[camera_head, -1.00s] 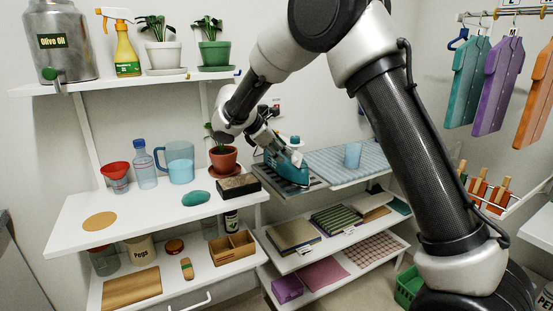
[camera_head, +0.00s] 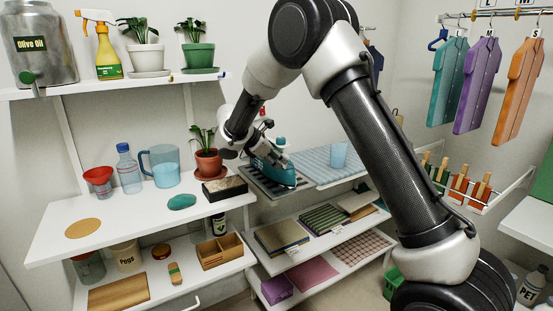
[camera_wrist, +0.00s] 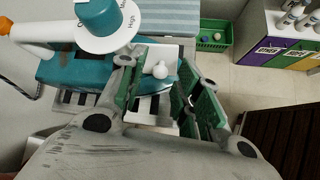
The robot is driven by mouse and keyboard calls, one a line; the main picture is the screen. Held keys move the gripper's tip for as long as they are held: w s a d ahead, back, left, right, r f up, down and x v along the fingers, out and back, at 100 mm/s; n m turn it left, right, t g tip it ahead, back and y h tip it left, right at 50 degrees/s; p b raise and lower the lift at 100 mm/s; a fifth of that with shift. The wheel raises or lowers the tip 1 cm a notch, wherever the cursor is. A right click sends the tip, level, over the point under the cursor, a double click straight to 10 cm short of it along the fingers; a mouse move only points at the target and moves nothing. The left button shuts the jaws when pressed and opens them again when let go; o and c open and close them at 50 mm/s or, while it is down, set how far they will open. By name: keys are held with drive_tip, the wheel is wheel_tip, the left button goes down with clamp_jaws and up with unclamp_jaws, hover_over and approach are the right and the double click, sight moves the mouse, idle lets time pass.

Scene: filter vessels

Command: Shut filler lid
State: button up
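In the head view my gripper (camera_head: 268,146) is small and partly hidden.
A potted plant (camera_head: 206,154) and a dark block (camera_head: 225,188) stand close left of the iron. Shelves with boxes and mats are below.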

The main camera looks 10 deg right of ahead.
sight(286, 155)
clamp_jaws()
drive_tip(key=shift+d, duration=0.1)
drive_tip(key=y, duration=0.1)
drive_tip(key=d+g+y, duration=0.1)
drive_tip(key=y, duration=0.1)
drive_tip(key=shift+w+d+r+y, duration=0.3)
drive_tip(key=shift+w+r+y, duration=0.05)
drive_tip(key=shift+r+y, duration=0.05)
drive_tip(key=d+y, duration=0.1)
drive_tip(key=g+y, duration=0.1)
drive_tip(key=y, duration=0.1)
drive_tip(key=shift+w+d+m+g, duration=0.3)
drive_tip(key=shift+d, duration=0.05)
drive_tip(key=y, duration=0.1)
drive_tip(key=d+y, duration=0.1)
drive_tip(key=d+g+y, duration=0.1)
drive_tip(key=y, duration=0.1)
drive_tip(key=shift+w+f, duration=0.3)
drive_tip(key=shift+f, duration=0.05)
drive_tip(key=shift+w+d+f+m+g+y, duration=0.1)
drive_tip(key=shift+d+f+m+g+y, duration=0.15)
drive_tip(key=shift+y, duration=0.5)
drive_tip(key=shift+d+f+m+g+y, duration=0.1)
drive_tip(key=shift+d+f+g+y, duration=0.2)
drive_tip(key=shift+y, duration=0.45)
drive_tip(key=shift+a, duration=0.1)
